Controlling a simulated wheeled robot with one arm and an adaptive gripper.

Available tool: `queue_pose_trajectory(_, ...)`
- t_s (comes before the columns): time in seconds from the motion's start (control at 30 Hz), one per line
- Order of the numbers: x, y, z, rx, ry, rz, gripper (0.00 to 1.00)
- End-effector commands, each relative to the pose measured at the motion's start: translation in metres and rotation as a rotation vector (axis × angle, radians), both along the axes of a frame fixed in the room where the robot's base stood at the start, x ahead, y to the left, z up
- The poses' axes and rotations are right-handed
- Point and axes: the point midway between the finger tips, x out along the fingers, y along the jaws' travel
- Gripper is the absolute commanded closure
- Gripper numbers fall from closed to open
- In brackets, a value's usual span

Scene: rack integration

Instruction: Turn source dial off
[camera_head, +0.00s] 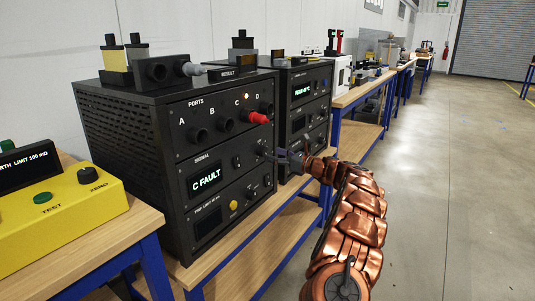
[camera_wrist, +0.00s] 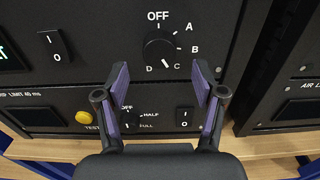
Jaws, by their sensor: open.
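The source dial (camera_wrist: 161,50) is a round black knob on the black panel, with OFF above it and A, B, C and D around its right and lower side. Its pointer seems turned to the lower right, near C, but the mark is small. My gripper (camera_wrist: 160,72) is open in the wrist view, its purple-padded fingers apart to the left and right, below and in front of the dial. Nothing is between them. In the head view my gripper (camera_head: 287,157) is at the panel's right edge, partly covering the dial area. The display (camera_head: 205,178) reads C FAULT.
A 1/0 rocker switch (camera_wrist: 54,45) is left of the dial. A lower knob marked OFF, HALF and FULL sits between my fingers' bases, partly hidden. A yellow TEST button (camera_wrist: 83,117) is lower left. A red plug (camera_head: 258,118) sits in the ports row. A second rack (camera_head: 303,110) stands right.

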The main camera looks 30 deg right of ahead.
Motion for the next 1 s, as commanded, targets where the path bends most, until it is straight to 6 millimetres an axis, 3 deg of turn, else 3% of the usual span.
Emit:
queue_pose_trajectory(0.3,0.030,0.017,-0.001,-0.001,0.000,0.001,0.31)
queue_pose_trajectory(0.7,0.035,0.020,0.000,-0.001,-0.001,0.000,0.32)
queue_pose_trajectory(1.0,0.035,0.019,0.000,-0.001,0.000,-0.001,0.63)
